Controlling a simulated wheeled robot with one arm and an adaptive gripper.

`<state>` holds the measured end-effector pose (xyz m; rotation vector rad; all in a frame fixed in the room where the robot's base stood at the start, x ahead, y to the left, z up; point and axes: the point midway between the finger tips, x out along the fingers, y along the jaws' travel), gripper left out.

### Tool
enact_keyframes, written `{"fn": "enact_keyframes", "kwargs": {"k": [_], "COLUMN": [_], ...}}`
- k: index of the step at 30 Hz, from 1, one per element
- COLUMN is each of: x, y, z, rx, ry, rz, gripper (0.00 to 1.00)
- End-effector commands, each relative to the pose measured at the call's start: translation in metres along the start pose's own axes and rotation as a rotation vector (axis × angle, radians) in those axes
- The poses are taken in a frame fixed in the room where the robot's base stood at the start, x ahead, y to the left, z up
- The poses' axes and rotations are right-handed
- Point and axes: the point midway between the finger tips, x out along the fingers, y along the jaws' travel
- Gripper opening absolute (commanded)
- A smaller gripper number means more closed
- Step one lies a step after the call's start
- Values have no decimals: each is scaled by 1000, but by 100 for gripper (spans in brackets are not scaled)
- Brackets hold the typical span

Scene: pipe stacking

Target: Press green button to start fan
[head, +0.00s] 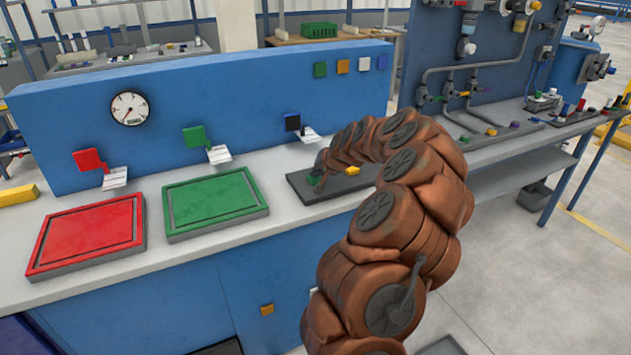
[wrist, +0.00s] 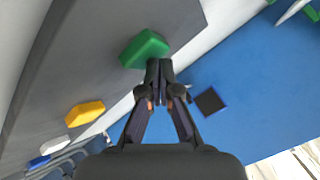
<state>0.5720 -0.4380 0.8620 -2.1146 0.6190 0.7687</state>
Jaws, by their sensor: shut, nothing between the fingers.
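The green button (wrist: 143,48) is a small green block on a dark grey pad in the wrist view. In the head view my gripper (head: 321,165) is small and partly hidden by my arm. I cannot make out a fan.
A yellow block (wrist: 85,112), a white one (wrist: 56,145) and a blue one (wrist: 39,161) line the same pad. A red tray (head: 88,236) and a green tray (head: 214,203) lie left on the bench. A blue back panel (head: 240,100) with a gauge (head: 129,108) stands behind.

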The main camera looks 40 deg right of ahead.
Motion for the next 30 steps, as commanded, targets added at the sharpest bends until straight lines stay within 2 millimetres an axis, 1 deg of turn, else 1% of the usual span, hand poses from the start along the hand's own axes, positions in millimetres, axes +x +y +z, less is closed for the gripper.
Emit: {"fn": "enact_keyframes", "kwargs": {"k": [12,23,30], "x": [2,-7,-8], "y": [1,-6,-6], "z": [1,-5,-6], "rx": [0,1,1], "ry": [-1,0,0], "rz": [0,0,0], "gripper": [0,0,0]}}
